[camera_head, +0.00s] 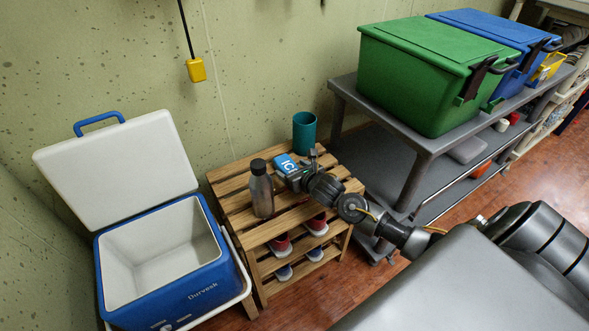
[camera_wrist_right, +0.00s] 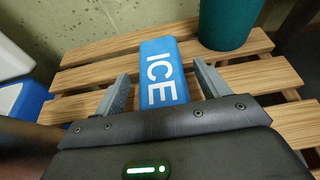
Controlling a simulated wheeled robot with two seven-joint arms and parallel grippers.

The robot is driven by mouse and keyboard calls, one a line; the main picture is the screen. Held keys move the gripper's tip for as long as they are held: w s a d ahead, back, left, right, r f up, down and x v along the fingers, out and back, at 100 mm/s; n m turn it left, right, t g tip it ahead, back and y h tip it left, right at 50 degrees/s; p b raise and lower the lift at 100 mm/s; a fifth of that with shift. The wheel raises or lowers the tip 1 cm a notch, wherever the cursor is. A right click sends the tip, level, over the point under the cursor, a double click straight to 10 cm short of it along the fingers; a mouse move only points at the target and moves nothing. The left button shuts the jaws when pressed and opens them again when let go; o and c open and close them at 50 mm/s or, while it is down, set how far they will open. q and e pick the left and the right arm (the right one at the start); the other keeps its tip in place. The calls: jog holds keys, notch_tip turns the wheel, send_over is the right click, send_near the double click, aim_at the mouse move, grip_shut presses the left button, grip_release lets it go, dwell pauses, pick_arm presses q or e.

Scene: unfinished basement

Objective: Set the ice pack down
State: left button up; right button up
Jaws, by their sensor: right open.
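The blue ice pack (camera_head: 287,164) with white "ICE" lettering lies on the slatted wooden rack (camera_head: 237,184), near its back. In the right wrist view the ice pack (camera_wrist_right: 163,72) lies on the slats between the spread fingers of my right gripper (camera_wrist_right: 160,90), with a gap on each side. My right gripper (camera_head: 301,167) reaches in from the right in the head view and is open around the near part of the pack. The pack's near end is hidden by the gripper body. My left gripper is not in view.
An open, empty blue cooler (camera_head: 190,290) is at left. A grey cart (camera_head: 407,152) with green and blue bins is at right.

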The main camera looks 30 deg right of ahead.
jog(key=shift+r, duration=0.25)
jog(key=shift+o, duration=0.3)
jog(key=p+v, duration=0.1)
jog(key=v, duration=1.1)
jog(key=shift+f, duration=0.1)
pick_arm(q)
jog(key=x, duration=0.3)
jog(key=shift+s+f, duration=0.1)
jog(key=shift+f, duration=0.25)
pick_arm(e)
jog(key=shift+o, duration=0.2)
jog(key=shift+s, duration=0.1)
